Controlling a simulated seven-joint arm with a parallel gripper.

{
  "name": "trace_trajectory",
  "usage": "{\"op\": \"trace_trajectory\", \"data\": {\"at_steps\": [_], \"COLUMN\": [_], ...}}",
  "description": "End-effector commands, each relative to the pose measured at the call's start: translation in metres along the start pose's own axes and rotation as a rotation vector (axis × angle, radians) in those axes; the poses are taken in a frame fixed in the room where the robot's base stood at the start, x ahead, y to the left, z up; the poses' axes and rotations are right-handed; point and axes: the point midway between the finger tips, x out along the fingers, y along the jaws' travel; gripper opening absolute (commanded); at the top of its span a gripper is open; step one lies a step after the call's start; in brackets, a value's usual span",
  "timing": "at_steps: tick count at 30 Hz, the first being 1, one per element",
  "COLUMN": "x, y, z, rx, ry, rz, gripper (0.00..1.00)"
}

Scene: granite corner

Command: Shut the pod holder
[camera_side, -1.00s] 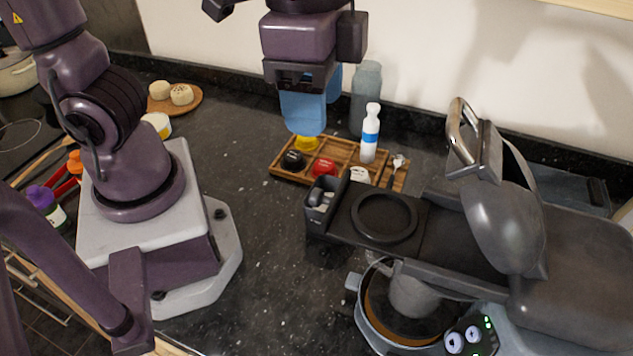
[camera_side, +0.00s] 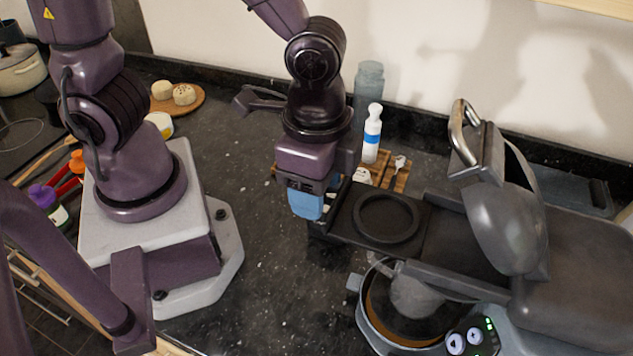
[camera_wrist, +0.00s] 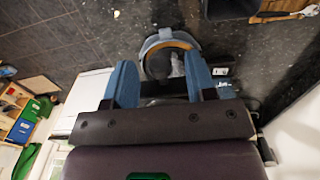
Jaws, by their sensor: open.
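The pod holder (camera_side: 419,222) is a black drawer with a round recess, slid out to the left from the grey coffee machine (camera_side: 520,230). My gripper (camera_side: 308,206) points down at the left end of the pod holder and hides most of that end; I cannot tell whether it touches. Its blue fingers are spread apart in the wrist view (camera_wrist: 160,84), with a dark part between them. I see nothing held in them. The machine's lid with its metal handle (camera_side: 462,132) stands raised.
A wooden tray (camera_side: 403,178) with a white-and-blue bottle (camera_side: 372,134) stands behind my gripper. A glass jar (camera_side: 369,82) is near the wall.

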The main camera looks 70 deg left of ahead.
Motion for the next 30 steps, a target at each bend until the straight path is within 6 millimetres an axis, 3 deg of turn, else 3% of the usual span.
{"op": "trace_trajectory", "data": {"at_steps": [8, 15, 22, 30], "x": [0.002, 0.002, 0.001, 0.001], "y": [0.000, 0.000, -0.001, -0.001], "z": [0.000, 0.000, -0.010, -0.070], "rx": [0.000, 0.000, 0.000, 0.001], "ry": [0.000, 0.000, 0.001, 0.000], "rz": [0.000, 0.000, -0.001, 0.000], "gripper": [0.51, 0.00, 0.00, 0.00]}}
